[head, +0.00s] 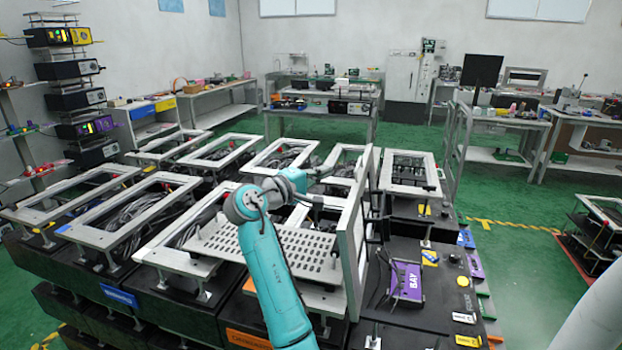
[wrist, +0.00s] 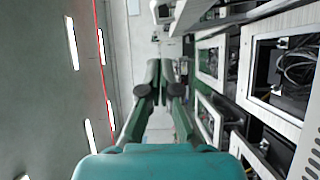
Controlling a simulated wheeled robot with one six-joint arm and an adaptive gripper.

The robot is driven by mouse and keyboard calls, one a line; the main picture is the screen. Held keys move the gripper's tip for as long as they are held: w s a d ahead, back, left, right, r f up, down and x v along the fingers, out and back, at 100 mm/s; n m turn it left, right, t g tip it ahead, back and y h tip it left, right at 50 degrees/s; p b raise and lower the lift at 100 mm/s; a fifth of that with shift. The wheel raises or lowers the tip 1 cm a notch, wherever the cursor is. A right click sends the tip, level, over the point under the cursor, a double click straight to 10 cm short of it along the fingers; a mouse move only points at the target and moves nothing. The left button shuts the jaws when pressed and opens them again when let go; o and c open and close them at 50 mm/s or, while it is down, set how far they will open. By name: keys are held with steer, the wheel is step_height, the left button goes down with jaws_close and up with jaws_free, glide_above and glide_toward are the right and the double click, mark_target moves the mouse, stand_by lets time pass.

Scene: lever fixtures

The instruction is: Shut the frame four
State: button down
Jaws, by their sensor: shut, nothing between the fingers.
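One frame (head: 348,245) stands upright, open, on its unit in the middle of the head view. No number is readable on it, so I cannot tell from a label that it is frame four. My gripper (wrist: 161,68) is shut and empty in the wrist view, its two fingers close together. A perforated plate (head: 295,243) lies beside the upright frame.
Several flat light-grey frames (head: 95,240) lie over cable-filled black units at left and behind. Workbenches (head: 320,108) stand behind.

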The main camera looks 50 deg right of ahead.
steer(key=shift+s+d, duration=0.85)
steer(key=shift+s, duration=0.25)
steer(key=shift+s+d, duration=0.85)
steer(key=shift+s, duration=0.2)
